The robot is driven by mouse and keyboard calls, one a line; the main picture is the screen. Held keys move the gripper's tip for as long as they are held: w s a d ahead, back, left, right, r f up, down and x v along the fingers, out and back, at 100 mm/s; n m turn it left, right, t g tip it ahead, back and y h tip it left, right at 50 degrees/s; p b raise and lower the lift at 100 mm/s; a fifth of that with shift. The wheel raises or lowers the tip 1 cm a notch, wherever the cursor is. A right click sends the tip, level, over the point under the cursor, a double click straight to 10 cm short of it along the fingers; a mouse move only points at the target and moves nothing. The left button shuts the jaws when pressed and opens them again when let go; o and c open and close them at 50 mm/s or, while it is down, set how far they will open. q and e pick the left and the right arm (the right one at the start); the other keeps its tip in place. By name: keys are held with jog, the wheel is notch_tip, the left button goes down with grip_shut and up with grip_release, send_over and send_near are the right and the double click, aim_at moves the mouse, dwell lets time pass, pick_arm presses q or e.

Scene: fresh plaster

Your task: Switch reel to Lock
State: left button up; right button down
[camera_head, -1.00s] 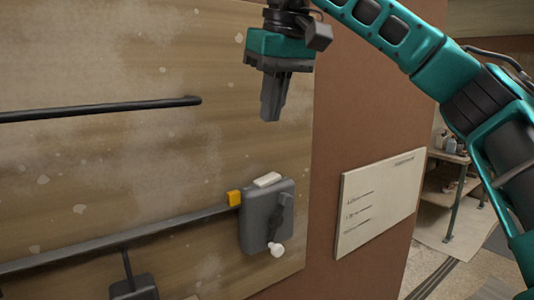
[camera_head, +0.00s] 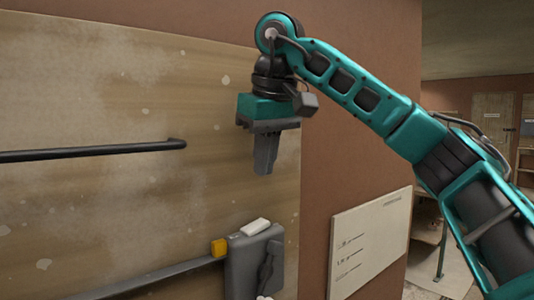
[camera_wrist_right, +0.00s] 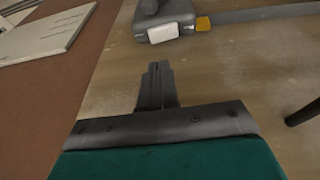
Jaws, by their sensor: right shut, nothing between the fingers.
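The reel (camera_head: 255,264) is a grey box on the plastered board, low in the head view. It has a white block and a yellow piece (camera_head: 219,248) at its top left. A dark lever (camera_head: 269,262) is on its front, and a white knob at the bottom edge is mostly cut off. The reel also shows at the top of the right wrist view (camera_wrist_right: 172,14). My right gripper (camera_head: 263,170) points down, shut and empty, above the reel and apart from it. Its fingers show in the right wrist view (camera_wrist_right: 157,72). My left gripper is not in view.
A dark horizontal bar (camera_head: 95,152) sticks out at the left of the board. A grey rail (camera_head: 150,282) runs left from the reel. A white panel with writing (camera_head: 370,243) is on the brown wall to the right. A shelf and door are behind.

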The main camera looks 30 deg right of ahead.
aim_at(261, 223)
jog(key=x, duration=0.8)
jog(key=shift+s+d+f, duration=0.1)
jog(key=shift+s+d, duration=0.2)
jog(key=shift+s, duration=0.05)
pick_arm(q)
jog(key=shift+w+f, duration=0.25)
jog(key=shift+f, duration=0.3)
pick_arm(e)
jog(key=shift+d+f, duration=0.1)
jog(key=shift+f, duration=0.5)
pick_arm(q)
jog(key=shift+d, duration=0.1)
